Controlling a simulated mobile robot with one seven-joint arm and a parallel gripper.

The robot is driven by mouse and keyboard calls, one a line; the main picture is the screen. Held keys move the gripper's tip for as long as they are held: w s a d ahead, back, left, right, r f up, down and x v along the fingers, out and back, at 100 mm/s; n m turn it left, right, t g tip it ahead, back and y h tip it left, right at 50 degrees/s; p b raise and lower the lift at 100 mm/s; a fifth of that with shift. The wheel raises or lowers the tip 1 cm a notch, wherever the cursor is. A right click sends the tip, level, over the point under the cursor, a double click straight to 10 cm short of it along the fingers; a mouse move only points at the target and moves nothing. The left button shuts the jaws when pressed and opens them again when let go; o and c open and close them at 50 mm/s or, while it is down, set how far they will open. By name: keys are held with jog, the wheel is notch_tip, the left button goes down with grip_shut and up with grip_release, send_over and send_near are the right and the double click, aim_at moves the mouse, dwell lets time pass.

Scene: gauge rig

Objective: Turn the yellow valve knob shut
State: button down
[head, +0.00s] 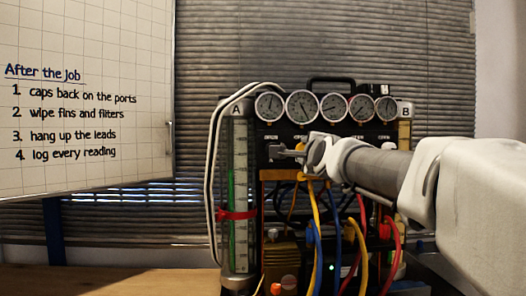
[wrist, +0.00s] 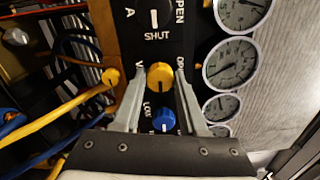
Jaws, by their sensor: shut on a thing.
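The yellow valve knob (wrist: 160,76) is on the black panel of the gauge rig (head: 330,133). In the wrist view it sits between the tips of my gripper's fingers (wrist: 160,74), which are closed on its two sides. A blue knob (wrist: 164,119) lies between the fingers, closer to the palm. A black knob (wrist: 154,14) with a white pointer, beside the words OPEN and SHUT, is above. In the head view my gripper (head: 284,152) reaches from the right to the panel below the gauges and hides the yellow knob.
A row of several round gauges (head: 302,104) runs along the rig's top. Yellow, blue and red hoses (head: 317,240) hang below the panel. A clear tube with green liquid (head: 238,205) stands at the left. A whiteboard (head: 85,90) and blinds (head: 330,50) are behind.

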jog(key=shift+c, duration=2.2)
grip_release()
jog(key=s+p, duration=0.3)
jog(key=s, duration=1.4)
jog(key=shift+s, duration=0.15)
